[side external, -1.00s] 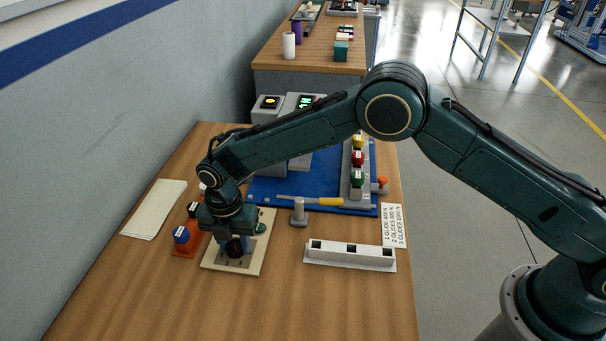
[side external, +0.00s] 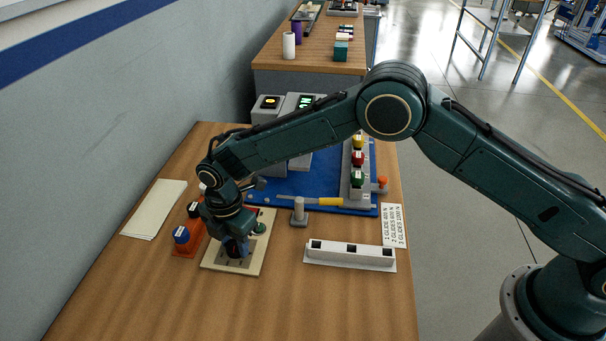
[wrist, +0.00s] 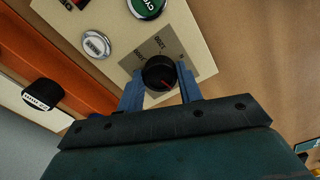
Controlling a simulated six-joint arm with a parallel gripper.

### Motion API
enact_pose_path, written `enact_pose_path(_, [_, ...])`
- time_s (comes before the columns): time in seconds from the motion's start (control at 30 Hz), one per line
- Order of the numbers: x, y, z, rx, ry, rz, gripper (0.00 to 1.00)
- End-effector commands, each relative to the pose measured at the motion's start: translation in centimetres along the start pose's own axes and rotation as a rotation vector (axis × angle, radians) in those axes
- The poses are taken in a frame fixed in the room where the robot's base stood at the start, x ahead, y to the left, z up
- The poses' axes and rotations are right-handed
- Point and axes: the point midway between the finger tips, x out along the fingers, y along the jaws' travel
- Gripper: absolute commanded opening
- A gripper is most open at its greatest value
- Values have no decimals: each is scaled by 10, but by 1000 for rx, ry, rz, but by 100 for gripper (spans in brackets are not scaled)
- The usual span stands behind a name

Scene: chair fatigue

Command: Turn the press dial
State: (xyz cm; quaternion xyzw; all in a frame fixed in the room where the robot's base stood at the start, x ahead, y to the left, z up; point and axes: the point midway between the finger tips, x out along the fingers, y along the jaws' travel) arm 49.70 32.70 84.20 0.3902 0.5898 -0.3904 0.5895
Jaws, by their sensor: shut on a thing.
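The press dial is a round black knob (wrist: 159,74) with a red pointer mark, on a grey scale plate of a cream control panel (side external: 253,262). In the wrist view the blue fingers of my gripper (wrist: 160,88) stand on both sides of the knob and are shut on it. In the side view my gripper (side external: 237,248) reaches down over the panel and largely hides the dial. A green button (wrist: 147,5) and a silver round button (wrist: 96,44) sit on the same panel.
An orange rack (side external: 187,246) with coloured-topped pieces stands close left of the panel. A grey post (side external: 298,212) and a white slotted block (side external: 350,255) stand to the right. A blue mat (side external: 290,185) with grey display units lies behind. The table front is clear.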

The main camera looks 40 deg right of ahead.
Motion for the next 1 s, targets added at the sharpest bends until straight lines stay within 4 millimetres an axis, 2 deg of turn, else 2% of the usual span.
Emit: enact_pose_path(1.0, [0,-1,0,968,-1,0,13])
